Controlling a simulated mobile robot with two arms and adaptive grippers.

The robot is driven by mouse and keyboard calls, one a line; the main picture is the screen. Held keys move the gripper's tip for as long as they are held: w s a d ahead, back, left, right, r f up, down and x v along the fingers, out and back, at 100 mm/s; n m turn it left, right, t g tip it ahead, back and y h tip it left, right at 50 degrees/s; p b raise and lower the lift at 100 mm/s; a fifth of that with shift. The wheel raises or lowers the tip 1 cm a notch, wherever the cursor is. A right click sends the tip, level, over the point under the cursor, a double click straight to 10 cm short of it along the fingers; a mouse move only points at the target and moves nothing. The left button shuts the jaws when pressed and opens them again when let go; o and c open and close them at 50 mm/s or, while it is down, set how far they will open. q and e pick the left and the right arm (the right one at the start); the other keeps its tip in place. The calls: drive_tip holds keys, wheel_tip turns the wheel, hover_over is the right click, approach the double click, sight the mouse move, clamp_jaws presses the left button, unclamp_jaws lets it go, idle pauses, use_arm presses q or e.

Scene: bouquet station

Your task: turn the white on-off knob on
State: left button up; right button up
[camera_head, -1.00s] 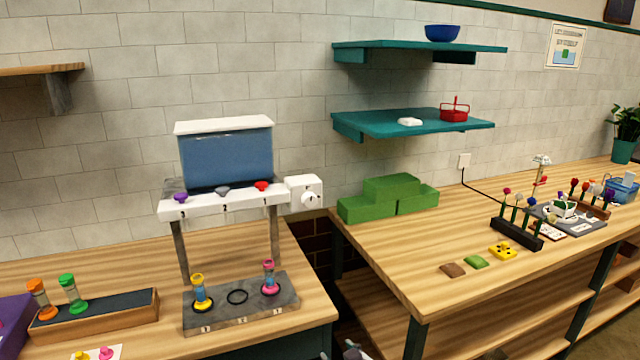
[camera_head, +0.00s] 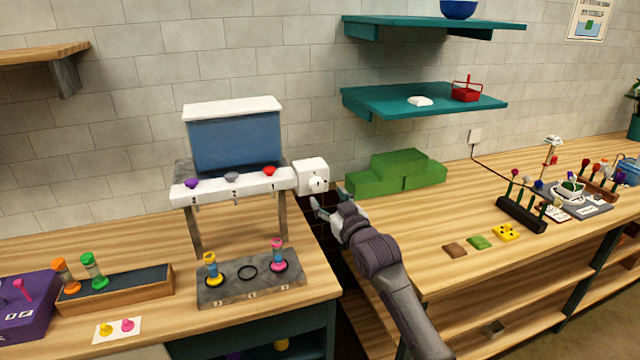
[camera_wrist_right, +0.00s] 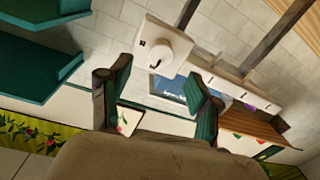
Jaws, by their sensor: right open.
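The white on-off knob (camera_head: 318,184) sits on the front of a white box at the right end of the dispenser's white rail. It also shows in the right wrist view as a round white dial (camera_wrist_right: 160,52) with a small dark mark. My right gripper (camera_head: 328,203) is open and empty, just right of and below the knob in the head view. In the right wrist view its two fingers (camera_wrist_right: 156,98) stand apart, with the knob beyond them. I see no contact. My left gripper is not in view.
The dispenser's blue tank (camera_head: 236,143) stands above a grey base (camera_head: 222,292) with vials. Green blocks (camera_head: 396,176) lie on the right table. A teal shelf (camera_head: 380,103) hangs above. A gap separates the two tables below my right gripper.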

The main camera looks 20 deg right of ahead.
sight(318, 187)
drive_tip(key=shift+w+a+p, duration=0.2)
drive_tip(key=shift+w+p, duration=0.15)
drive_tip(key=shift+w, duration=1.1)
drive_tip(key=shift+w+a+p, duration=0.15)
drive_tip(key=shift+w+p, duration=0.15)
drive_tip(key=shift+w, duration=1.15)
drive_tip(key=c, duration=1.1)
drive_tip(key=shift+c, duration=0.2)
